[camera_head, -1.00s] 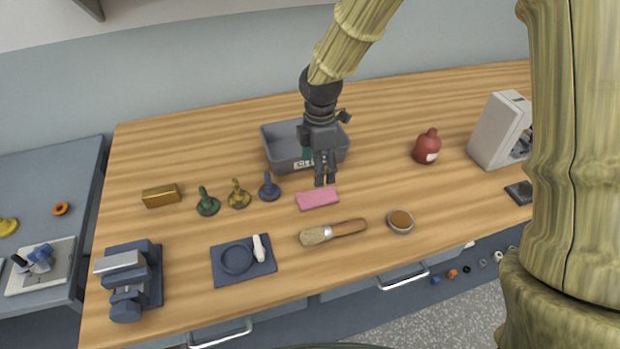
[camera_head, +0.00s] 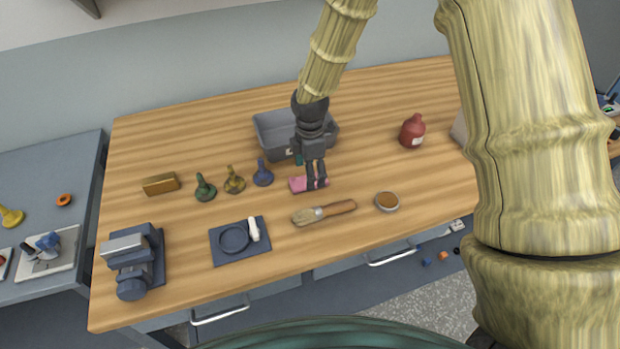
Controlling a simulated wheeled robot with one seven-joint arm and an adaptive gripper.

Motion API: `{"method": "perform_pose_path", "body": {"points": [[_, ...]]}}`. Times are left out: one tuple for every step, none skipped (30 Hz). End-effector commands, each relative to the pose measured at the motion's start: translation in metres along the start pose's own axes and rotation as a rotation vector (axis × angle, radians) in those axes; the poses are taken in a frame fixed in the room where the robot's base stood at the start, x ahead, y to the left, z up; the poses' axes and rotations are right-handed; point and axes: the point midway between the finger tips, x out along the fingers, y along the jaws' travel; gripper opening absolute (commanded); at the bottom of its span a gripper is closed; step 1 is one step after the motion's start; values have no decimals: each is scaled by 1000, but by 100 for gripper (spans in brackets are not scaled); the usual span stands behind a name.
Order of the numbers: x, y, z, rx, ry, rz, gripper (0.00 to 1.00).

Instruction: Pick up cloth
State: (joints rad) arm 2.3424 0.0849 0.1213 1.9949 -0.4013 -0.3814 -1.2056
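The pink cloth (camera_head: 297,185) lies flat on the wooden table, in front of the grey bin. My gripper (camera_head: 316,186) points down over the right part of the cloth and partly hides it. Its two fingers look slightly apart, one on each side of a strip of pink. I cannot tell whether the fingertips touch the cloth or the table.
A grey bin (camera_head: 272,128) stands just behind my gripper. Green, yellow and blue bobbin-like pieces (camera_head: 263,177) stand left of the cloth. A brush (camera_head: 325,212) and a small bowl (camera_head: 387,201) lie in front. A red bottle (camera_head: 412,131) stands right, with clear table between.

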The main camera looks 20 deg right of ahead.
Motion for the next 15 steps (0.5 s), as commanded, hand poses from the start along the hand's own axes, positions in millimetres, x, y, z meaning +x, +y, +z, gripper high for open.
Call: {"method": "perform_pose_path", "body": {"points": [[4,2,-1,-1,-1,-2,74],[7,3,-1,-1,-1,-2,74],[12,4,-1,-1,0,-3,74],[15,4,-1,0,0,-4,74],[18,4,-1,0,0,-4,74],[21,4,-1,0,0,-4,74],[24,4,-1,0,0,-4,74],[25,4,0,1,0,-3,74],[27,4,0,1,0,-2,74],[28,4,0,1,0,-1,74],[29,4,0,1,0,-1,74],[30,4,0,1,0,-1,74],[30,4,0,1,0,-1,74],[31,4,0,1,0,-1,74],[31,4,-1,0,0,-1,74]]}}
